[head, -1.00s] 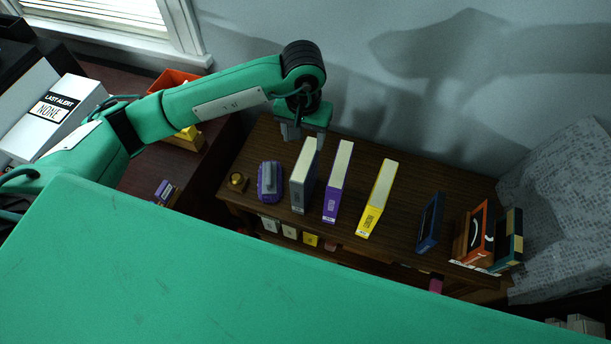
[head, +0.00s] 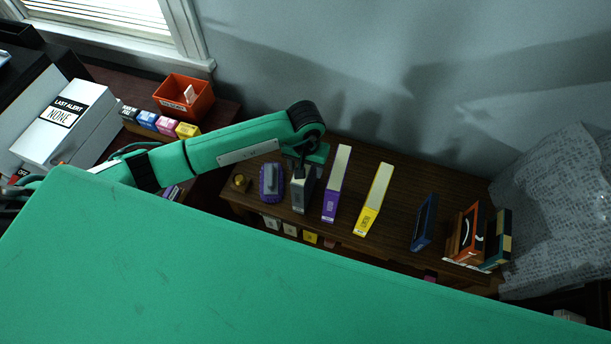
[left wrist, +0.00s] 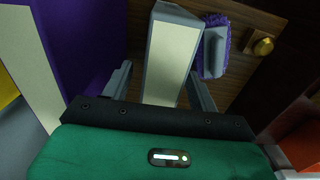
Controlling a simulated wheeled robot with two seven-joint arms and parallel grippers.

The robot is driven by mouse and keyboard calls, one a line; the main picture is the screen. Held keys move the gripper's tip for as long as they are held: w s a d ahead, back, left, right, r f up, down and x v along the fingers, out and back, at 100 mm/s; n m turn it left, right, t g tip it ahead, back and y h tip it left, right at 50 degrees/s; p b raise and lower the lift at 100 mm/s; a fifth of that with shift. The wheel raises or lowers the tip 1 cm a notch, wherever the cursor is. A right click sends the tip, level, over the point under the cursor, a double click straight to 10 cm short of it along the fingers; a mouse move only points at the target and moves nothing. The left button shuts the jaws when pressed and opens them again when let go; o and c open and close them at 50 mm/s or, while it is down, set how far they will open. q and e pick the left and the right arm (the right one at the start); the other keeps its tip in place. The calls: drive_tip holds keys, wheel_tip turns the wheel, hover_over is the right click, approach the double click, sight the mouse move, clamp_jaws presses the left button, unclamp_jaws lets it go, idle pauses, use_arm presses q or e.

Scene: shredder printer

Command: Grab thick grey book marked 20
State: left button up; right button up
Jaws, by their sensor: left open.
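The thick grey book (head: 303,196) stands upright on the brown wooden table, with its pale page edges up. My left gripper (head: 305,172) is over it and hides most of its top in the head view. In the left wrist view, the grey book (left wrist: 170,60) lies between the two open fingers of my left gripper (left wrist: 161,88), one finger on each side. I cannot tell whether the fingers touch it. The number on its spine is too small to read. My right gripper is not in view.
A purple book (head: 334,190) stands just right of the grey one, then a yellow book (head: 373,200). A purple-edged grey object (head: 271,182) and a brass piece (head: 240,182) sit left on the table (head: 400,185). Blue, orange and dark books stand farther right.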

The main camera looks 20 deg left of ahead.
use_arm(q)
drive_tip(key=shift+f, duration=0.15)
drive_tip(key=shift+c, duration=0.4)
clamp_jaws()
drive_tip(key=shift+r, duration=0.2)
